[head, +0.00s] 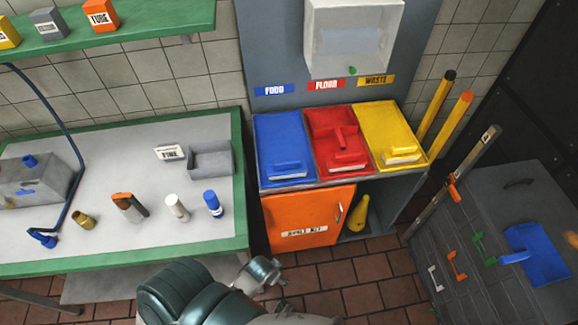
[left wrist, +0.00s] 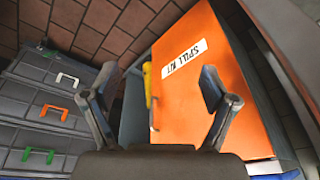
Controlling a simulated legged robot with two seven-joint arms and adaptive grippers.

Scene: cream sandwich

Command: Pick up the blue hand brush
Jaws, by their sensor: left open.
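A blue hand brush (head: 290,170) with a pale lower edge lies at the front of the blue FOOD board (head: 277,135) on the counter. My left gripper (head: 266,274) is low in front of the orange spill kit door, below and apart from the brush. In the left wrist view its two fingers (left wrist: 158,82) are spread with nothing between them, facing the orange door (left wrist: 195,85). My right gripper is not in view.
Red (head: 345,160) and yellow (head: 402,154) brushes lie to the right on matching boards. A blue dustpan (head: 538,254) is on the grey drawer cabinet (head: 500,195) at right. The green-edged table (head: 125,220) stands left with bottles. A white dispenser (head: 352,38) hangs above the boards.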

